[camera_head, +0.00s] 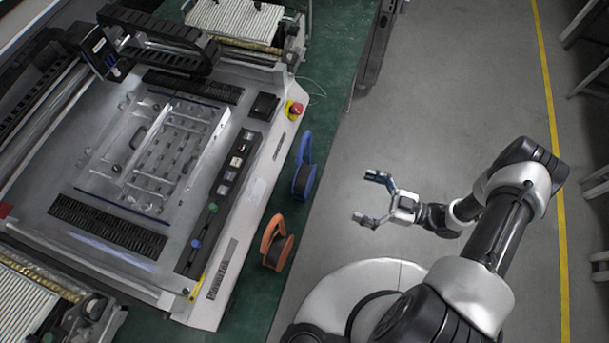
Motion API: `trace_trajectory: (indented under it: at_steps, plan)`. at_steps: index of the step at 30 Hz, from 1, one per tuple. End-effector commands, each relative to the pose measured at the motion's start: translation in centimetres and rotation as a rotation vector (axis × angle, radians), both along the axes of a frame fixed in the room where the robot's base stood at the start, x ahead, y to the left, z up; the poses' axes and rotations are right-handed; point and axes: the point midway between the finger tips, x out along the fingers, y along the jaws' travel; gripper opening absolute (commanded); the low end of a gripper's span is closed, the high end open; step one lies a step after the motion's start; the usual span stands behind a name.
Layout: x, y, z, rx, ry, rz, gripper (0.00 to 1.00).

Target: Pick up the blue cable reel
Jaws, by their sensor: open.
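The blue cable reel (304,171) stands on the green table surface, close beside the right side of the machine. It has a blue rim and a dark middle. My gripper (368,198) is open and empty, to the right of the blue reel and apart from it, over the grey floor beyond the table edge. Its two fingers point left, toward the table.
An orange cable reel (276,243) stands on the green table (258,290) below the blue one. The large grey machine (262,185) fills the left, with a red emergency button (296,109) near its edge. Grey floor (470,90) on the right is clear.

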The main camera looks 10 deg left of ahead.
Motion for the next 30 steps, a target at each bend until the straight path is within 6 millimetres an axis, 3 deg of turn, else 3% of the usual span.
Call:
trace_trajectory:
  at_steps: [15, 25, 30]
  plan:
    - [0.7, 10.0, -0.1, 0.009, 0.003, 0.009, 1.00]
    - [1.0, 12.8, -0.2, 0.008, 0.002, 0.006, 1.00]
    - [1.2, 15.5, -0.6, 0.009, 0.003, 0.008, 1.00]
